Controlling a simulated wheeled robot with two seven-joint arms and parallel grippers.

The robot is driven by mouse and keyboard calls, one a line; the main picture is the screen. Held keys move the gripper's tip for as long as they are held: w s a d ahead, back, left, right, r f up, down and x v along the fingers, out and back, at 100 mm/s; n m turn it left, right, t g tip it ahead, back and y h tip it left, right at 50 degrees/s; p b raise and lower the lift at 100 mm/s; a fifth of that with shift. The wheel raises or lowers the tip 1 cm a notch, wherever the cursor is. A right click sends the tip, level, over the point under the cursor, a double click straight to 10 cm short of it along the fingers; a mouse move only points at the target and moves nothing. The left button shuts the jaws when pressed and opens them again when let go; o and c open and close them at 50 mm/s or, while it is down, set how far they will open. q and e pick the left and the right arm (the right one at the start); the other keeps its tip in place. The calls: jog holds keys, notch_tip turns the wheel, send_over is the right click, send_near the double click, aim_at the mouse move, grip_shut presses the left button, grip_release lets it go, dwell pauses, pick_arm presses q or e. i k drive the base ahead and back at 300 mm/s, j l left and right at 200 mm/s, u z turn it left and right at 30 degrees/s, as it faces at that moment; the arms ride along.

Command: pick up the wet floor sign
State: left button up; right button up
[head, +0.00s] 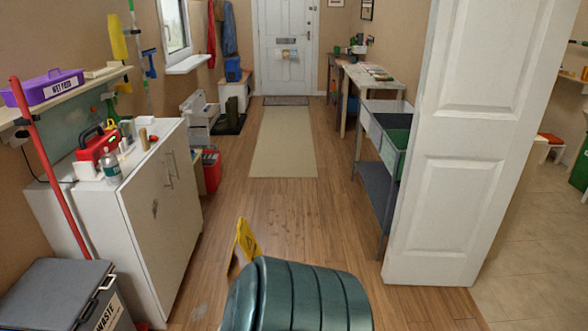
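The yellow wet floor sign (246,240) stands on the wooden floor at the lower middle of the head view. I see it mostly edge-on, with its top upright and slightly tilted. Its lower right part is hidden behind a dark green ribbed rounded object (310,297) in the foreground. I cannot tell whether the two touch. Neither of my grippers is in view.
A white cabinet (160,205) stands at the left, with a grey waste bin (60,290) in front of it. An open white door (480,140) and a grey shelf cart (375,185) stand at the right. The wooden floor between is clear up to a beige runner (285,140).

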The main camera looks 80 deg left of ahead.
aim_at(250, 247)
jog(key=u, duration=3.2)
jog(key=i+l, duration=0.2)
jog(key=i, duration=0.35)
jog(key=i+l+u, duration=0.1)
jog(key=i+l, duration=0.15)
jog(key=i, duration=0.3)
jog(key=i+l, duration=0.25)
jog(key=i, duration=0.3)
jog(key=i+l+u, duration=0.1)
jog(key=i+l, duration=0.15)
jog(key=i, duration=0.3)
jog(key=i+l, duration=0.3)
jog(key=i, duration=0.2)
jog(key=i+l+u, duration=0.1)
jog(key=i+l, duration=0.2)
jog(key=i, duration=0.25)
